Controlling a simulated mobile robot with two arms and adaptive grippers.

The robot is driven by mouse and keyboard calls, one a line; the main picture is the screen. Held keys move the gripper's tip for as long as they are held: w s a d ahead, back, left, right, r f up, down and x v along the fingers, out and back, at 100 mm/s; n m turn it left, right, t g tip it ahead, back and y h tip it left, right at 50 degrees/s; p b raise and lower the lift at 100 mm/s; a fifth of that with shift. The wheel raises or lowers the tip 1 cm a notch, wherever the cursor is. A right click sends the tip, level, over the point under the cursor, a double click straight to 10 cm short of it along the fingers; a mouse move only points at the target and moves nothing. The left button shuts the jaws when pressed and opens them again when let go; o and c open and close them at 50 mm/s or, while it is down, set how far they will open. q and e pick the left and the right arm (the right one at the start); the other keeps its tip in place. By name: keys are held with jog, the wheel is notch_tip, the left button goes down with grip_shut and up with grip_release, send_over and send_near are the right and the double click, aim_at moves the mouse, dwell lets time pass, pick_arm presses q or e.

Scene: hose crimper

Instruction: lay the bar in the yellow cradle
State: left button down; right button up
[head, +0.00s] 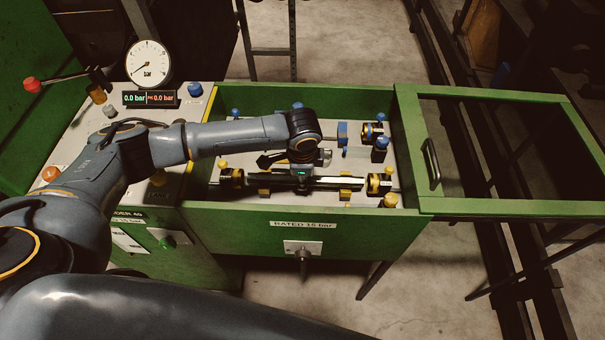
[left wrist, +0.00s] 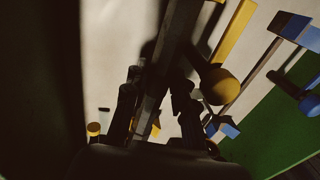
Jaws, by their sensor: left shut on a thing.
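The bar (head: 330,183) is long and dark with a shiny stretch, and lies level, left to right, along the front of the green box. My left gripper (head: 302,178) reaches down from above and is shut on it near its middle. The yellow cradle (head: 345,192) shows as yellow supports directly under the bar, between two yellow-ringed end fittings. I cannot tell whether the bar touches the supports. In the left wrist view, the dark bar (left wrist: 172,55) runs between the fingers (left wrist: 153,110), with yellow parts beside it. My right gripper is not in view.
A blue set of fittings (head: 376,132) stands behind, towards the box's back right. The green box's front wall (head: 250,222) is close before the bar. The green framed lid (head: 510,206) stands open to the right. A gauge (head: 148,62) and control panel are at left.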

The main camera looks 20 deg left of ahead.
pick_arm(q)
jog(key=shift+r, duration=0.1)
jog(key=c, duration=1)
grip_release()
jog(key=shift+s, duration=0.1)
jog(key=shift+s+d+r, duration=0.1)
jog(key=shift+s+r, duration=0.1)
jog(key=shift+r, duration=1.1)
jog(key=shift+s+d+r, duration=0.1)
jog(key=shift+s+r, duration=0.05)
jog(key=shift+r, duration=1.2)
jog(key=shift+s+r, duration=0.2)
jog(key=shift+r, duration=1.1)
